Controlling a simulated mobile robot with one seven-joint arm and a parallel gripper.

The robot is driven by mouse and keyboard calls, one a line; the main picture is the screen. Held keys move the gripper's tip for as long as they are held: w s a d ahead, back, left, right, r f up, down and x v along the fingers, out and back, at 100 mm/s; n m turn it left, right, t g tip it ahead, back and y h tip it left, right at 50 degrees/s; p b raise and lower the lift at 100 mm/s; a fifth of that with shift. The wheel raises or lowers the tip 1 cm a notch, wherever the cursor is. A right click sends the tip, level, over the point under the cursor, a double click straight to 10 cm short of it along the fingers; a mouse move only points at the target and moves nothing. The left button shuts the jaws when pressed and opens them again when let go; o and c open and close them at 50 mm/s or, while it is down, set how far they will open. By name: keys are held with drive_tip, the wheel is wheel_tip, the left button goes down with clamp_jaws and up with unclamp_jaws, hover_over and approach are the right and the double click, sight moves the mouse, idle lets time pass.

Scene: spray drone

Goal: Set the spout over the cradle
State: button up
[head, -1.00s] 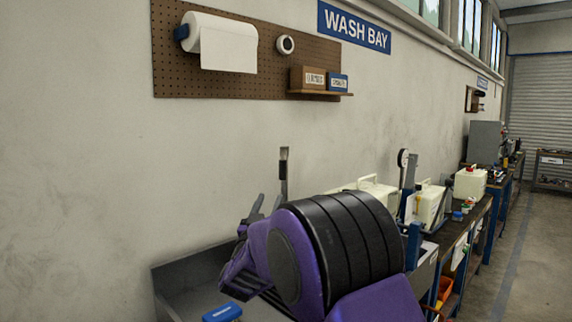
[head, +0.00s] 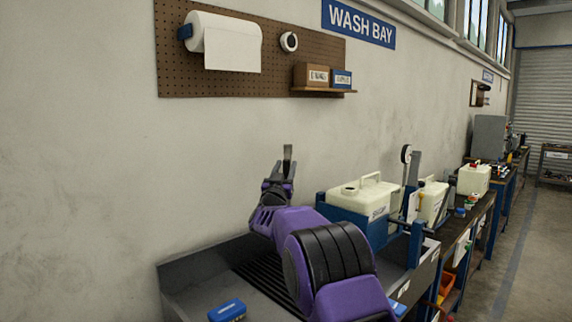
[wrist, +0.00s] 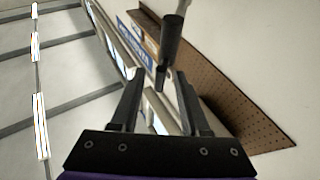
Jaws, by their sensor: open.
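A thin dark upright piece with a paler section, which looks like the spout (head: 288,153), stands above the sink against the wall. In the wrist view the spout (wrist: 171,42) is a dark cylinder with a narrow end between my fingers. My gripper (head: 280,172) is open and raised at the spout; in the wrist view its fingers (wrist: 160,88) lie either side of the narrow end. I cannot tell whether they touch it. What looks like the cradle, a blue frame (head: 353,226), holds a white tank (head: 366,194) to the right. My arm hides the spout's base and part of the cradle.
A grey sink (head: 200,275) with a blue brush-like object (head: 227,311) lies below my arm. A dial gauge (head: 406,154) and more white tanks (head: 473,179) stand to the right. A pegboard (head: 180,75) hangs behind.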

drive_tip(key=shift+w+r, duration=0.2)
drive_tip(key=shift+w, duration=0.25)
drive_tip(key=shift+c, duration=0.3)
clamp_jaws()
drive_tip(key=shift+d, duration=0.15)
idle(0.9)
